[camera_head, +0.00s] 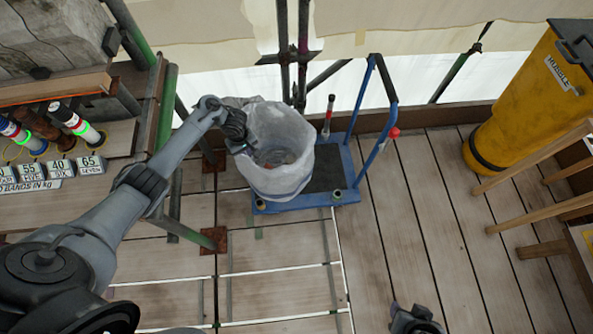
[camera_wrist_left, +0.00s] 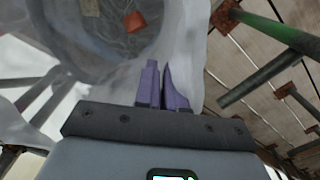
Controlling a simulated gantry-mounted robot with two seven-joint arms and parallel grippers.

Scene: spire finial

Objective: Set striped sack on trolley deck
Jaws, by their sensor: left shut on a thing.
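The sack (camera_head: 275,150) is a pale, translucent open bag with a faint bluish band near its bottom and some reddish bits inside. It stands upright over the left part of the blue trolley's deck (camera_head: 325,170). I cannot tell whether its base touches the deck. My left gripper (camera_head: 240,146) is shut on the sack's left rim. In the left wrist view its purple fingers (camera_wrist_left: 163,88) pinch the sack wall (camera_wrist_left: 190,50), with the sack's inside beyond. My right gripper (camera_head: 414,320) shows only in part at the bottom edge, away from the sack; its jaws are unclear.
The trolley's blue handle (camera_head: 372,110) rises at the deck's right side. Green scaffold poles (camera_head: 167,110) stand left of the sack. A yellow bin (camera_head: 520,95) and wooden trestle (camera_head: 540,180) are at the right. Plank floor (camera_head: 420,210) between is clear.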

